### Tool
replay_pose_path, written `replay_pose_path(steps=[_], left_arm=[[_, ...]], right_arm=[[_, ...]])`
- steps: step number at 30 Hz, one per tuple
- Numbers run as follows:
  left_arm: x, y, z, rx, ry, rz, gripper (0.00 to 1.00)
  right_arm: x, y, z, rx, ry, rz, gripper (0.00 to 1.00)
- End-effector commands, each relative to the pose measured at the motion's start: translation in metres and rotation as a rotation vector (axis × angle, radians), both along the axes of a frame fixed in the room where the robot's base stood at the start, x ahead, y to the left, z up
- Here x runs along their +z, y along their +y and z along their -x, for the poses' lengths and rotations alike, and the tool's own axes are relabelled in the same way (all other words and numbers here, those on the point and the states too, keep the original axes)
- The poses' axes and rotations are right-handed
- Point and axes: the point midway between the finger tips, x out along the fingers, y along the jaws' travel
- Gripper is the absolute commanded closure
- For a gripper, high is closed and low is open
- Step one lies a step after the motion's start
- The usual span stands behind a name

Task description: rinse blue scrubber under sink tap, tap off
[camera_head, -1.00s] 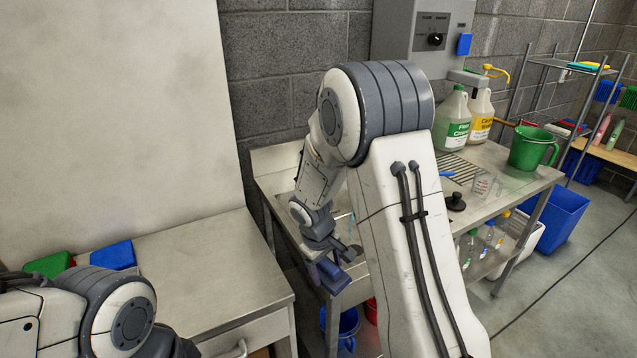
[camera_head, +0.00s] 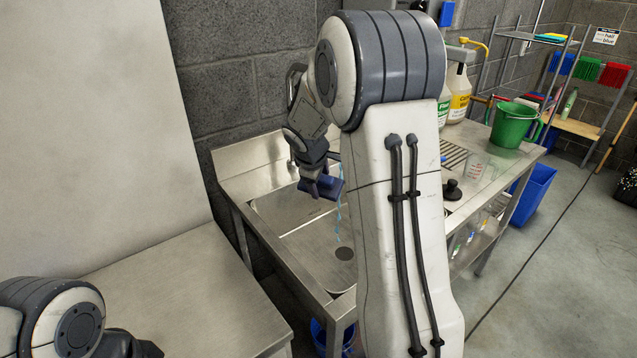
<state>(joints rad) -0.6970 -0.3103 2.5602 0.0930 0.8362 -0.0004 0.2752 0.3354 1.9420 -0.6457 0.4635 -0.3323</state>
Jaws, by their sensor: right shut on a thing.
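My right gripper (camera_head: 315,180) is shut on the blue scrubber (camera_head: 328,188), a dark blue block. It holds the scrubber above the basin of the steel sink (camera_head: 262,212). A thin light-blue stream of water (camera_head: 339,218) falls into the basin close to the scrubber's right end, toward the round drain (camera_head: 344,253). I cannot tell whether the water touches the scrubber. The tap's outlet and handle are not clear behind my right arm. My left arm shows only at the lower left corner, and its gripper is out of view.
A steel worktop (camera_head: 170,300) left of the sink is bare where visible. On the counter to the right stand a green bucket (camera_head: 514,125), a clear jug (camera_head: 475,165), a black knobbed item (camera_head: 453,190) and bottles (camera_head: 458,92). A blue bin (camera_head: 535,190) stands beyond.

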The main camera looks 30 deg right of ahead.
Motion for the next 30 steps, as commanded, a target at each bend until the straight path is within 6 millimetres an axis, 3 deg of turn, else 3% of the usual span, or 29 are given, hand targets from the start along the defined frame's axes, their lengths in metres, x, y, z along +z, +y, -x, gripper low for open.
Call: replay_pose_path(steps=[19, 30], left_arm=[[0.069, 0.000, 0.000, 0.000, 0.000, 0.000, 0.50], [0.079, 0.000, 0.000, 0.000, 0.000, 0.000, 0.50]], right_arm=[[0.004, -0.065, -0.070, -0.005, 0.001, 0.000, 0.87], [0.000, -0.077, -0.083, -0.004, -0.001, 0.000, 0.87]])
